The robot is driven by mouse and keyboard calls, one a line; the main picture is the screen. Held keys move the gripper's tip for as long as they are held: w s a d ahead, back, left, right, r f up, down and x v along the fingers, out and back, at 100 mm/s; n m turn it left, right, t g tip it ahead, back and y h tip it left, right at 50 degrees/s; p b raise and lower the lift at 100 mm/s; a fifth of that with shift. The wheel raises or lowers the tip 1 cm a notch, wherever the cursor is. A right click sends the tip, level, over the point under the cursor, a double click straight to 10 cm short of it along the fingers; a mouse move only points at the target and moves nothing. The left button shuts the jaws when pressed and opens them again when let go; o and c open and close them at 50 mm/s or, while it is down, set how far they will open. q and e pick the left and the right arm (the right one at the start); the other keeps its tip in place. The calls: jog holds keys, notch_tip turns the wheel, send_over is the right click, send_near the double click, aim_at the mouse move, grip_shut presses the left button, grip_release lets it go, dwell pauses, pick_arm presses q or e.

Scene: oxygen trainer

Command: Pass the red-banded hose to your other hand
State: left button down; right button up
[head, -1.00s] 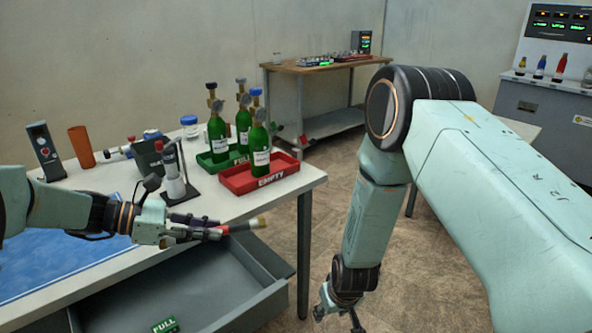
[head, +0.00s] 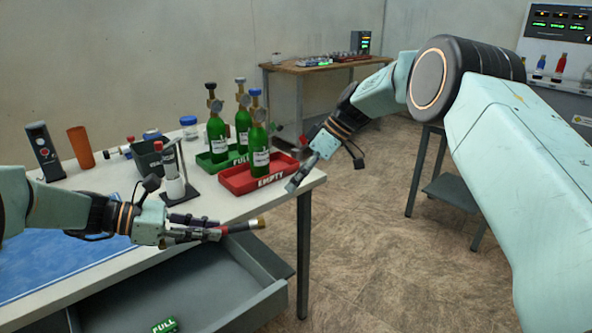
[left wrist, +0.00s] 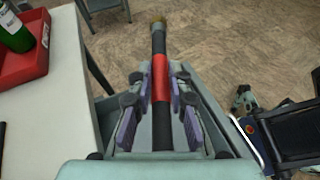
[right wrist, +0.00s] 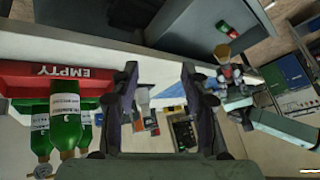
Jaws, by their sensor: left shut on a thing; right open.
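The red-banded hose (head: 243,226) is a dark tube with a red band and a brass end. My left gripper (head: 205,230) is shut on it beside the table's front edge, and the brass end points right, out over the open drawer. In the left wrist view the red band (left wrist: 160,78) sits between the fingers, with the brass tip beyond. My right gripper (head: 322,172) is open and empty, by the table's right corner, to the right of and above the hose end. In the right wrist view the hose's brass end (right wrist: 222,53) shows right of the open fingers (right wrist: 160,85).
A red EMPTY tray (head: 240,180) and a green FULL tray (head: 205,160) with green cylinders (head: 217,137) stand close to my right gripper. A black stand (head: 178,187) is behind my left gripper. A grey drawer (head: 215,290) hangs open below.

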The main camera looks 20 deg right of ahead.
jog(key=s+a+r+n+g+y, duration=0.2)
jog(key=s+a+r+n+g, duration=0.1)
jog(key=s+r+n, duration=0.25)
jog(key=shift+n, duration=0.45)
jog(key=x, duration=1.2)
jog(key=shift+w+d+f, duration=0.15)
jog(key=shift+w, duration=0.1)
jog(key=shift+c, duration=0.3)
grip_shut()
pick_arm(q)
jog(key=c, duration=1.2)
grip_release()
